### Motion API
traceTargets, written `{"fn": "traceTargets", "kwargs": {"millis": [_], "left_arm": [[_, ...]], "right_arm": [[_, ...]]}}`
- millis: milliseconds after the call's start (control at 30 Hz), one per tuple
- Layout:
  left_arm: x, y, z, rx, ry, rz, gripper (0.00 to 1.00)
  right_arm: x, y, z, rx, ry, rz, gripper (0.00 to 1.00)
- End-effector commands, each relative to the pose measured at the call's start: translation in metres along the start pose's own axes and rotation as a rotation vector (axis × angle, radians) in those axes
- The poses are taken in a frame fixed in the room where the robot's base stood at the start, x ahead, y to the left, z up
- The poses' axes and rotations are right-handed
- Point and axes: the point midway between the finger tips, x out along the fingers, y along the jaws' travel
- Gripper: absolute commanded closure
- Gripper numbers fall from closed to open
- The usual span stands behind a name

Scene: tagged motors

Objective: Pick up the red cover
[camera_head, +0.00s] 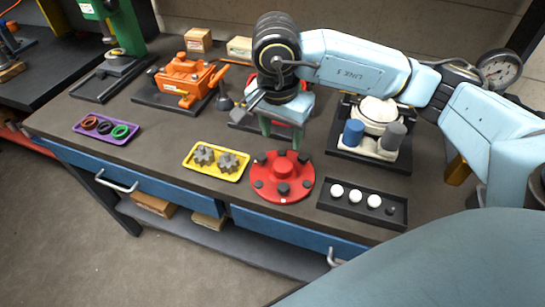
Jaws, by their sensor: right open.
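A red round piece (281,196) with several dark knobs around its rim and a raised hub lies at the front middle of the bench. Another red part (283,131) sits on a dark base behind it, mostly hidden by my right gripper. I cannot tell for sure which of the two is the red cover. My left gripper is out of view.
A yellow tray (192,166) with grey gears, a purple tray (119,137) with rings, and a black tray (344,206) with white balls stand along the front. An orange machine (187,77) stands at left, a white pump-like unit (378,113) at right.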

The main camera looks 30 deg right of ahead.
Motion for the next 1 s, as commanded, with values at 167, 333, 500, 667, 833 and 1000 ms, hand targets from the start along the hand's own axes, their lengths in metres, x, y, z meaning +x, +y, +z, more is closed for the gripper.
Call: {"fn": "traceTargets", "kwargs": {"millis": [167, 333, 500, 667, 833, 1000], "left_arm": [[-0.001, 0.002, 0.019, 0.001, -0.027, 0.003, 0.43], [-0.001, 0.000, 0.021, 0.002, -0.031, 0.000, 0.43], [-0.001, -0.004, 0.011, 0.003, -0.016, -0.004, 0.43], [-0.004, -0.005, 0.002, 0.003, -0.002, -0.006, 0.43], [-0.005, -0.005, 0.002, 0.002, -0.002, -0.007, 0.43], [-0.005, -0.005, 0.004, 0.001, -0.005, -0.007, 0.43]], "right_arm": [[0.038, 0.001, 0.001, 0.003, -0.005, 0.007, 0.46], [0.062, 0.000, 0.001, 0.003, -0.006, 0.004, 0.46], [0.072, 0.000, 0.001, 0.004, -0.007, 0.003, 0.46], [0.095, -0.003, 0.000, 0.005, -0.008, 0.004, 0.46], [0.117, -0.003, 0.000, 0.003, -0.008, 0.004, 0.46], [0.121, -0.004, -0.001, 0.003, -0.006, 0.001, 0.46]]}}
